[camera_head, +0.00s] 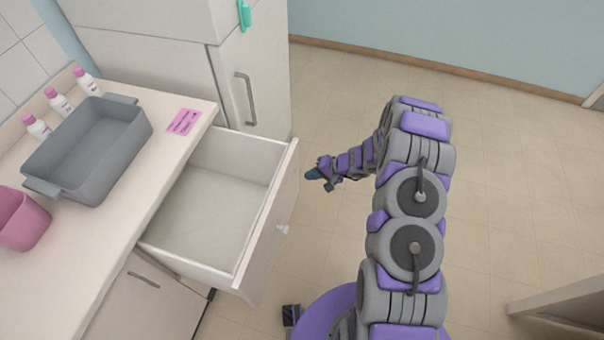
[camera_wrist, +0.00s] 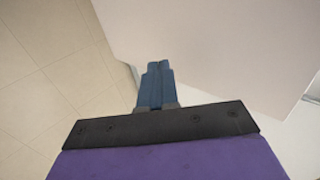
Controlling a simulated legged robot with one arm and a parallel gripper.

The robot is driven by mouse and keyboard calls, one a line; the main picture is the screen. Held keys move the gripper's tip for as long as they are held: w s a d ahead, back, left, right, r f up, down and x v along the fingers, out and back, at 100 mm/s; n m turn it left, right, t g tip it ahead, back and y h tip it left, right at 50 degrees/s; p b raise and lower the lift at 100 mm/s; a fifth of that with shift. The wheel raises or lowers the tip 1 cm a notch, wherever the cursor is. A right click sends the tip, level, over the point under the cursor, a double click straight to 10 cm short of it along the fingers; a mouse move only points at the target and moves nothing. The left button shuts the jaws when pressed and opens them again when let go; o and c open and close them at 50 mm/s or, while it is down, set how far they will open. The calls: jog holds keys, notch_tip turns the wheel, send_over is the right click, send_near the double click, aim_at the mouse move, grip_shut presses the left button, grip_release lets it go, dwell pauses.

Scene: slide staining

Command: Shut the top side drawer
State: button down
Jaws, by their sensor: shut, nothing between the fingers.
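The top side drawer (camera_head: 210,207) is pulled well out from under the counter and looks empty. In the wrist view, the shut blue fingers (camera_wrist: 156,80) point toward a large pale surface (camera_wrist: 220,50), likely the drawer front. I cannot tell whether they touch it.
The counter (camera_head: 165,150) holds a grey basin (camera_head: 90,150), a pink container (camera_head: 20,220), several white bottles with pink caps and a pink card (camera_head: 184,121). A tall white cabinet (camera_head: 190,60) stands behind the drawer. Open tiled floor (camera_head: 500,150) lies to the right.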

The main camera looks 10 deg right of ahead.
aim_at(295, 173)
jog(key=shift+w+a+r+b, duration=0.1)
jog(key=shift+w+a+b, duration=0.2)
jog(key=shift+a, duration=0.5)
jog(key=shift+w+a+r+b, duration=0.1)
jog(key=shift+w+a, duration=0.3)
jog(key=shift+a, duration=0.4)
jog(key=shift+w, duration=0.1)
